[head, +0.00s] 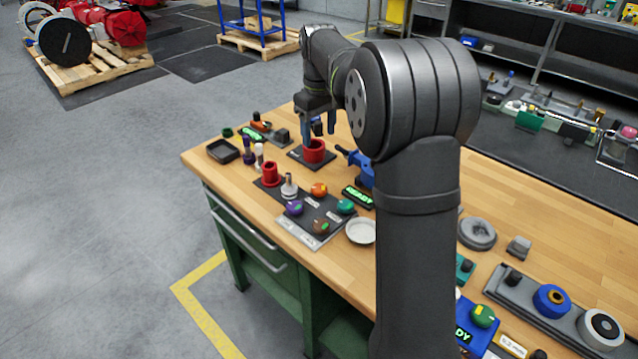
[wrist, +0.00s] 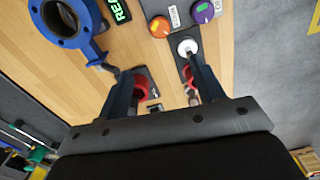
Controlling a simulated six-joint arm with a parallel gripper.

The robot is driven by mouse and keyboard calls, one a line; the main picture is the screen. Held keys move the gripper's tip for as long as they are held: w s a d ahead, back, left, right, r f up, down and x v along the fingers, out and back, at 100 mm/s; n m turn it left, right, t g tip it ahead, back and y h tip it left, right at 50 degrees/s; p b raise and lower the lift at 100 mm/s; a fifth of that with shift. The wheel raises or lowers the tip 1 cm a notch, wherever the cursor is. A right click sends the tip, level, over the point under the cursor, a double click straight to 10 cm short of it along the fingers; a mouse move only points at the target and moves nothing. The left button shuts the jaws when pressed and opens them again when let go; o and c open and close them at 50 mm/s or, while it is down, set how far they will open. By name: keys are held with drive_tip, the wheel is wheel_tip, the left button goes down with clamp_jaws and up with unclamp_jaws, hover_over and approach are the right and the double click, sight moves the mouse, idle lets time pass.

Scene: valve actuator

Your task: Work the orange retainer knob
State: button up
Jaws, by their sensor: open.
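My gripper (head: 318,128) is over the table, farther back than the knob, above a red cylinder (head: 314,152) on a dark plate. In the wrist view my gripper (wrist: 163,70) has its two fingers spread apart, with no object held between them. The lower ends of the fingers are partly hard to make out in the head view.
Purple (head: 294,208), green (head: 345,206) and brown (head: 321,227) knobs surround the orange one. A white-topped plunger (head: 289,187) and a red cylinder (head: 270,172) stand beside them. A blue valve body (wrist: 68,22) and a READY display (head: 357,196) are close by.

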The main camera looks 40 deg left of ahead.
sight(319, 187)
wheel_tip(319, 187, down, 17)
drive_tip(key=shift+f, duration=0.1)
idle(0.3)
drive_tip(key=shift+c, duration=0.4)
drive_tip(key=c, duration=0.9)
drive_tip(key=shift+m, duration=2.9)
